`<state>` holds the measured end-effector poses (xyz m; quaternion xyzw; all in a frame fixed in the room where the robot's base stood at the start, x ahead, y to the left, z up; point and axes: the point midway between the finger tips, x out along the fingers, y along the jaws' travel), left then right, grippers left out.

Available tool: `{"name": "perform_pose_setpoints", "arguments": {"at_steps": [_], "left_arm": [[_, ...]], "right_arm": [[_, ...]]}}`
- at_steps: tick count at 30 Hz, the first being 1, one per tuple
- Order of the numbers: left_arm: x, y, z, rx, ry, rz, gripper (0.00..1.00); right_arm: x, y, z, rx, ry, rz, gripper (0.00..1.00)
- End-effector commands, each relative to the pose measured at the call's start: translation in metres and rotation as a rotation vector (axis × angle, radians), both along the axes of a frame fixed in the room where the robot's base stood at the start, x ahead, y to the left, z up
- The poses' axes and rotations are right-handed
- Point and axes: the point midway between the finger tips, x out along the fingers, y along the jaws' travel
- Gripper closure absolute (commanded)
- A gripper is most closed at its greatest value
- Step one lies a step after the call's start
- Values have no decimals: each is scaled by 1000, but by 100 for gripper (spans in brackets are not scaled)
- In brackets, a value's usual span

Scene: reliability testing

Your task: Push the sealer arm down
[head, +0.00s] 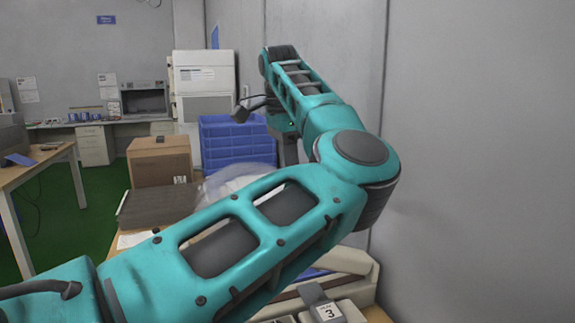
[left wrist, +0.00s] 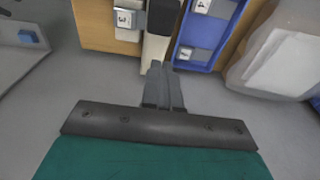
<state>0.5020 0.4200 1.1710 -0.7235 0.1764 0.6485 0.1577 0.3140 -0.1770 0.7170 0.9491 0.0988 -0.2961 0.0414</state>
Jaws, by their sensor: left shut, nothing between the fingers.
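The sealer (head: 345,262) is a low beige machine at the lower right of the head view, largely hidden behind my left arm. In the left wrist view a pale bar with a dark end, apparently the sealer arm (left wrist: 155,48), lies just beyond the fingertips. My left gripper (left wrist: 163,72) is shut and empty, its fingers pointing at that bar; I cannot tell whether they touch it. In the head view only a grey part of the left gripper (head: 288,152) shows beneath the wrist. My right gripper is in neither view.
A tag marked 3 (head: 328,311) sits by the sealer. A blue tray (left wrist: 178,58) with tags and a clear-wrapped pale bundle (left wrist: 285,60) lie to its right in the wrist view. A cardboard box (head: 158,162) and blue crates (head: 225,145) stand behind. A grey wall (head: 480,150) bounds the right.

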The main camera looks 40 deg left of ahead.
Motion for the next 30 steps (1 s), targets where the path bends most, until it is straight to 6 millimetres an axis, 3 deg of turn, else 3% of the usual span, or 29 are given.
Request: {"name": "perform_pose_setpoints", "arguments": {"at_steps": [1,3,12,18,30], "left_arm": [[1,0,-16,1,5,1,100],[2,-2,-30,0,3,0,100],[-3,1,-81,1,2,2,100],[-8,4,-95,2,-1,-1,100],[-9,5,-97,1,-1,-1,100]], "right_arm": [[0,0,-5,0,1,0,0],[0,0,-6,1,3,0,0],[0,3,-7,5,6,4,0],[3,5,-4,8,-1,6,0],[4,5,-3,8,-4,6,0]]}}
